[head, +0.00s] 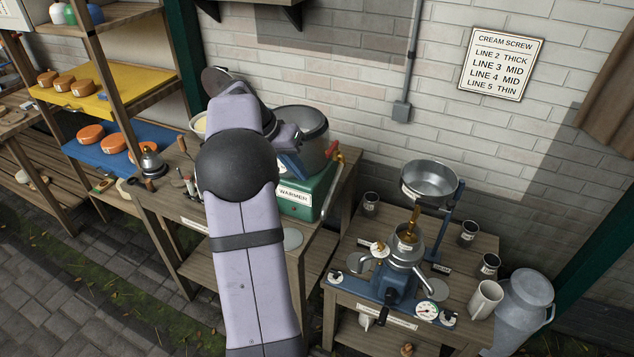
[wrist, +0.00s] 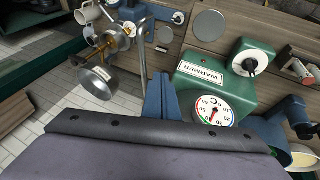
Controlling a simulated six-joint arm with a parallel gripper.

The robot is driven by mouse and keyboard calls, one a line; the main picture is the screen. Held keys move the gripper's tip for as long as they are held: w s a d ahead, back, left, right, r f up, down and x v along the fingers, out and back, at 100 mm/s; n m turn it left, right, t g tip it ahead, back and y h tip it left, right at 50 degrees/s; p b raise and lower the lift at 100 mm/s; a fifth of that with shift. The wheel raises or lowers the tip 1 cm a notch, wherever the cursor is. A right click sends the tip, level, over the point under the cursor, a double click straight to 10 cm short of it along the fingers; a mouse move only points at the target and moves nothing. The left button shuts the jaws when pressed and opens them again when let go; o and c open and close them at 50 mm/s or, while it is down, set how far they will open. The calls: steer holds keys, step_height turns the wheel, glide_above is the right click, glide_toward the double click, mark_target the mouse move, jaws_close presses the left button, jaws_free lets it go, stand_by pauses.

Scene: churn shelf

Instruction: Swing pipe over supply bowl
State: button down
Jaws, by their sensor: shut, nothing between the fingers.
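The supply bowl (head: 430,182) is a steel bowl on a blue stand above the separator at the right, and it looks empty. It also shows in the wrist view (wrist: 98,85), at the left. A thin bent metal pipe (wrist: 143,55) runs upward in the wrist view, to the right of the bowl and apart from it. In the head view a red-handled tap (head: 337,158) is at the warmer's right side; the pipe is hard to make out there. My gripper (wrist: 161,80) is shut and empty beside the pipe; I cannot tell whether they touch. In the head view, my arm partly hides it.
The green warmer (head: 318,194) and steel vat (head: 312,150) stand close to my gripper. The separator (head: 402,260), cups and a jug (head: 486,299) crowd the right table. A wall (head: 380,140) stands behind. A gap separates the two tables.

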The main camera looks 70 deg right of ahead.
mark_target(332, 189)
steer(key=s+d+f+p, duration=0.1)
steer(key=s+f+p, duration=0.1)
steer(key=s+f, duration=0.2)
steer(key=shift+s+d+f, duration=0.15)
steer(key=shift+d+f, duration=0.05)
steer(key=shift+f, duration=0.05)
steer(key=shift+s, duration=0.15)
stand_by(0.4)
steer(key=shift+s+d+n+t+h+b, duration=0.1)
steer(key=shift+s+n+t+h+b, duration=0.2)
steer(key=shift+s+n, duration=0.5)
steer(key=shift+s+n+t+h+b, duration=0.15)
steer(key=shift+s+n+b, duration=0.3)
steer(key=shift+s, duration=0.55)
steer(key=shift+s+d+n+t+p, duration=1.45)
steer(key=shift+s+d+n+p, duration=1.8)
steer(key=shift+s, duration=2.05)
steer(key=s+d+n+t, duration=0.2)
steer(key=d+n, duration=0.2)
steer(key=d, duration=0.9)
steer(key=shift+s, duration=0.15)
